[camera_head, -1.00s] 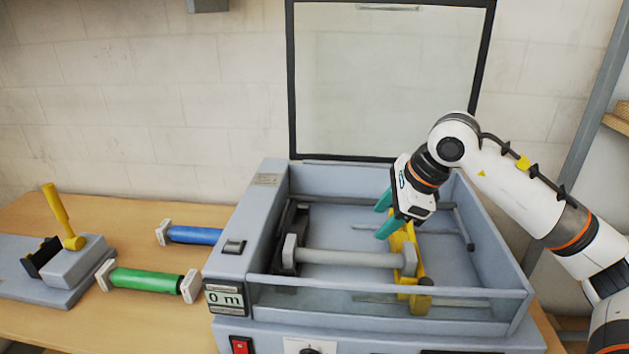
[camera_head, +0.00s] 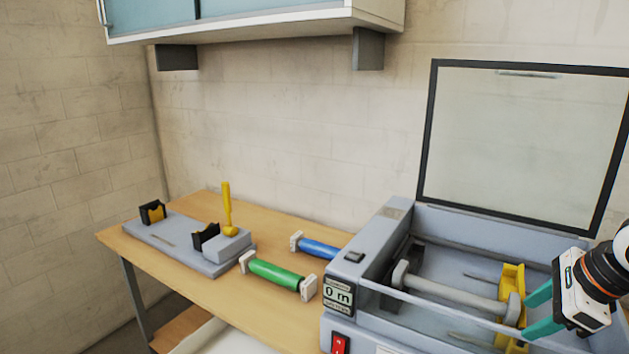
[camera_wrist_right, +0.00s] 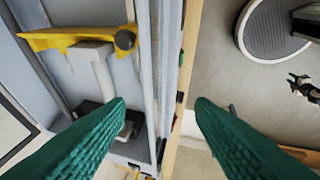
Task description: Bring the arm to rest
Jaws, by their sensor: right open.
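My right gripper (camera_head: 541,312) is at the right edge of the head view, its teal fingers spread and empty. It is in front of the right part of the laminator (camera_head: 372,258), whose clear lid (camera_head: 520,145) stands raised. In the right wrist view the gripper (camera_wrist_right: 160,125) straddles the laminator's front wall in the picture, with nothing between the fingers. A grey roller (camera_head: 455,290) lies inside the laminator, its right end at the yellow holder (camera_head: 511,290). The roller (camera_wrist_right: 104,80) and yellow holder (camera_wrist_right: 75,38) also show in the wrist view. My left gripper is not seen.
A green roll (camera_head: 277,274) and a blue roll (camera_head: 320,248) lie on the wooden table (camera_head: 190,205) left of the laminator. A grey stand with a yellow lever (camera_head: 228,210) sits further left. A cabinet (camera_head: 250,22) hangs above. The wrist view shows floor beyond the table edge.

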